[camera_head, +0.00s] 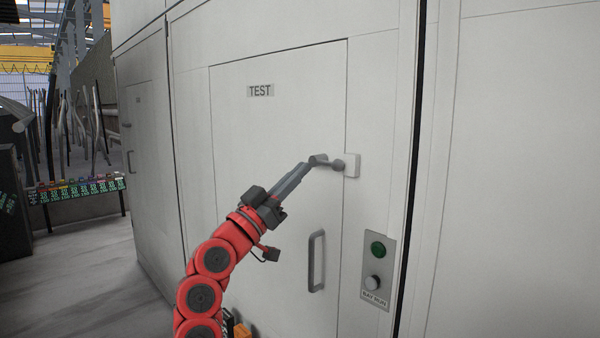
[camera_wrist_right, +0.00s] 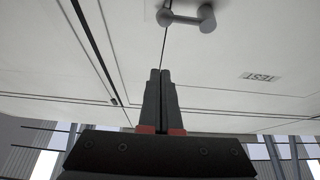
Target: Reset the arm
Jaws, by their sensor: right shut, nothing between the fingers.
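My right arm, red with dark joints, reaches up from the bottom of the head view. Its gripper (camera_head: 305,168) is shut and empty, with the fingertips by the latch handle (camera_head: 328,163) on the door marked TEST. In the right wrist view the two dark fingers (camera_wrist_right: 160,73) are pressed together, and the grey latch handle (camera_wrist_right: 186,18) shows just beyond their tips. I cannot tell whether the tips touch it. The door (camera_head: 270,140) looks shut. My left gripper is not in view.
A white latch plate (camera_head: 353,165) sits right of the handle. A vertical pull handle (camera_head: 316,261) is lower on the door. Free floor (camera_head: 85,280) lies at left.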

